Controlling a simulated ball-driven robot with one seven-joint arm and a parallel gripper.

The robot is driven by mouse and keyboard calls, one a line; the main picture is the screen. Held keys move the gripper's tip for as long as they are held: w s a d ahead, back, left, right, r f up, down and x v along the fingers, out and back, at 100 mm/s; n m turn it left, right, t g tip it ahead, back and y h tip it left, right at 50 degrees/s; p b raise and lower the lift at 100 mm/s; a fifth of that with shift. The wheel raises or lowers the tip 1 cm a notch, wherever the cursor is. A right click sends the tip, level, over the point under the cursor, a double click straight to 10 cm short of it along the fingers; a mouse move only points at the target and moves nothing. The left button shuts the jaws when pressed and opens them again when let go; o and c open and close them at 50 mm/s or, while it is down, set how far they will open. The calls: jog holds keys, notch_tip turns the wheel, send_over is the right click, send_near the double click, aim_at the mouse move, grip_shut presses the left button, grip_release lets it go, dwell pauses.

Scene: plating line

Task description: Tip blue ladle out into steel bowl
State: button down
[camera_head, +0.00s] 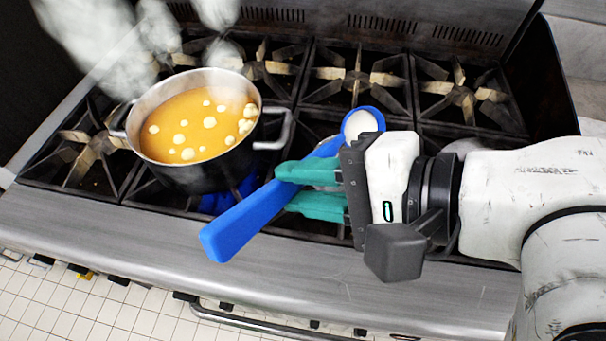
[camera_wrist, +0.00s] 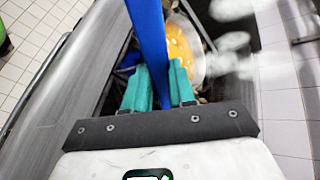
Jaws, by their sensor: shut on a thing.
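The blue ladle (camera_head: 244,218) is in my gripper (camera_head: 284,188), whose teal fingers are shut on its handle. The handle slants from lower left up to the ladle's cup, which shows beyond my gripper with something whitish in it. The ladle is held above the front of the stove. In the wrist view the handle (camera_wrist: 148,35) runs up from between the fingers (camera_wrist: 159,88), and the cup is out of view. I cannot make out the steel bowl for certain; a greyish rounded surface (camera_head: 462,147) shows partly behind my wrist.
A dark pot (camera_head: 195,176) of orange soup with pale round pieces stands at left on the stove (camera_head: 330,95), steam rising above it. A blue flame shows beneath it. Its right handle is close to my ladle. The back burners are empty. The stove's steel front edge (camera_head: 140,225) borders a tiled floor.

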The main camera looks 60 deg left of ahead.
jog(key=f+y+b, duration=0.1)
jog(key=b, duration=0.1)
jog(key=d+f+n+y+b, duration=0.1)
jog(key=f+b, duration=0.1)
jog(key=d+f+n+y+b, duration=0.1)
jog(key=b, duration=0.2)
jog(key=shift+s+f+g+y, duration=0.1)
jog(key=shift+f+g+y, duration=0.1)
jog(key=shift+g+y, duration=0.15)
jog(key=shift+d, duration=0.1)
dwell(0.9)
